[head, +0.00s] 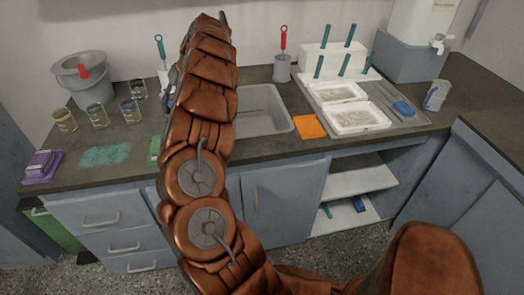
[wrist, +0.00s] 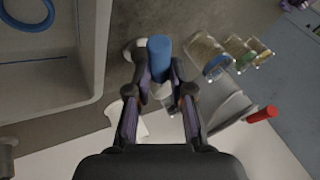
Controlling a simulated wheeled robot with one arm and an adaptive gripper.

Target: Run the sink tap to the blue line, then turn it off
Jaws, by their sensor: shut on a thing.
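My gripper (wrist: 160,95) is shut on a blue cylindrical piece (wrist: 160,56) with a grey part below it; I cannot tell whether this is the tap's handle. It is over the counter beside the sink in the wrist view. The grey sink (head: 262,112) is partly behind my arm in the head view. In the wrist view the sink (wrist: 50,82) is at the upper left, with a blue ring (wrist: 28,22) in it, cut by the frame edge. A grey fixture (wrist: 6,152) shows at the left edge, perhaps the tap. The head view hides my gripper and the tap.
Several jars (head: 97,117) and a grey bucket (head: 88,82) stand left on the counter (head: 200,178). An orange cloth (head: 309,126) and white trays (head: 360,118) lie right of the sink. A red-handled tool stands in a holder (head: 282,70) behind it.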

